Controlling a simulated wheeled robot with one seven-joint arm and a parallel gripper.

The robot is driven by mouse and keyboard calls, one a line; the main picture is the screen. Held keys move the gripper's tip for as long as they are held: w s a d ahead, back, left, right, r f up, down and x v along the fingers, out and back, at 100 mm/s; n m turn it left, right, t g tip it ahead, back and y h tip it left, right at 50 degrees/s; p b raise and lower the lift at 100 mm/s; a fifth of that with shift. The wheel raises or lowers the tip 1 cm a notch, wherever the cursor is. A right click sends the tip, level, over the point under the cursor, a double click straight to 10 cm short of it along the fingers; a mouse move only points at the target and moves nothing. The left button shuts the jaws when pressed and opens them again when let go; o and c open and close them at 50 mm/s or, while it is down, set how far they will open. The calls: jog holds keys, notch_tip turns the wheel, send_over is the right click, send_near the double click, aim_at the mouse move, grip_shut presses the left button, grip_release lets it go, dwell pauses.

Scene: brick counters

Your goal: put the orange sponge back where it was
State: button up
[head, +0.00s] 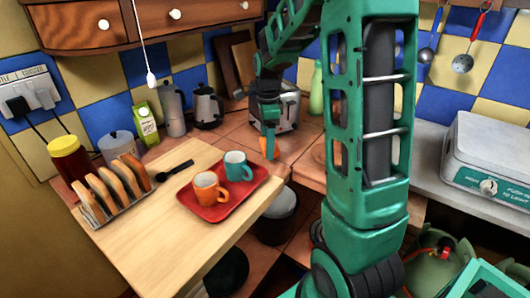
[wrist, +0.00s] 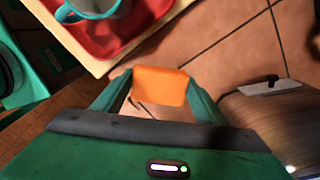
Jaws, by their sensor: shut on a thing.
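The orange sponge (wrist: 160,85) is held between the fingertips of my gripper (wrist: 158,92) in the wrist view. In the head view the gripper (head: 268,118) points down in front of the toaster, and the sponge (head: 268,147) shows as a small orange patch under it. The tiled counter (head: 292,141) lies below and behind the sponge. I cannot tell whether the sponge touches the counter or hangs above it.
The toaster (head: 284,108) stands close behind the gripper. A red tray (head: 214,211) with a teal mug (head: 238,166) and an orange mug (head: 209,188) sits on the wooden table (head: 150,250) to the left. A toast rack (head: 113,187) stands on the table's left side.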

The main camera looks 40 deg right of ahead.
jog(key=shift+f, duration=1.85)
jog(key=shift+f, duration=0.1)
jog(key=o, duration=1)
